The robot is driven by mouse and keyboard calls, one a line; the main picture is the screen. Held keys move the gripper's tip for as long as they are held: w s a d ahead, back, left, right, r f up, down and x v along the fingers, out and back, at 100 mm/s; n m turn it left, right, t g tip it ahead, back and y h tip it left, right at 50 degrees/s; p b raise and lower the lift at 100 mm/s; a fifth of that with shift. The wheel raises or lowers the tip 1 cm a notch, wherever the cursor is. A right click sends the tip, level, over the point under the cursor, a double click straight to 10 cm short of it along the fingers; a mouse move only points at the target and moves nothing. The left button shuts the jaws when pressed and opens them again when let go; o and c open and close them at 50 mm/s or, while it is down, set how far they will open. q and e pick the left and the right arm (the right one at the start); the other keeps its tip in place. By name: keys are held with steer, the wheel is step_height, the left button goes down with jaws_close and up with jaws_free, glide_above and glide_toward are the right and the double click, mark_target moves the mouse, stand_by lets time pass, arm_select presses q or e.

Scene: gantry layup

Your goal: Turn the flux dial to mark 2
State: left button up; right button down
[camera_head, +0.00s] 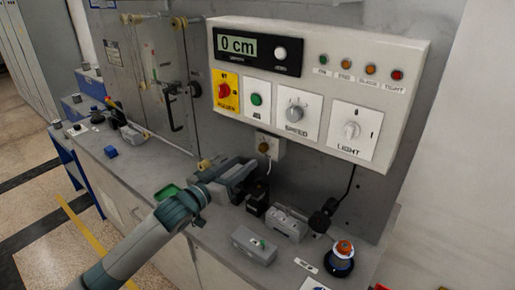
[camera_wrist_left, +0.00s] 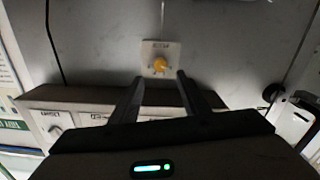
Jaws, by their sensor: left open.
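The flux dial appears to be the small amber knob on a white plate (camera_head: 268,147) below the control panel; its label is too small to read surely. In the left wrist view the yellow-orange knob (camera_wrist_left: 159,65) sits on its plate between and just beyond my fingertips. My left gripper (camera_head: 250,168) is below and left of the dial in the head view. In the wrist view my left gripper (camera_wrist_left: 160,78) is open, with one finger on each side of the knob's line and nothing held. Contact cannot be told. My right gripper is not in view.
The control panel (camera_head: 310,50) with SPEED (camera_head: 295,112) and LIGHT (camera_head: 351,130) knobs hangs above. Grey boxes (camera_head: 254,245) and a black base with an orange top (camera_head: 341,258) stand on the bench to the right. A green tray (camera_head: 167,192) lies left of my gripper.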

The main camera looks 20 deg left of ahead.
mark_target(261, 149)
arm_select(q)
steer(key=p+x, duration=0.2)
steer(key=x, duration=0.6)
steer(key=shift+w+d, duration=0.1)
steer(key=shift+w, duration=0.1)
steer(key=c, duration=1.1)
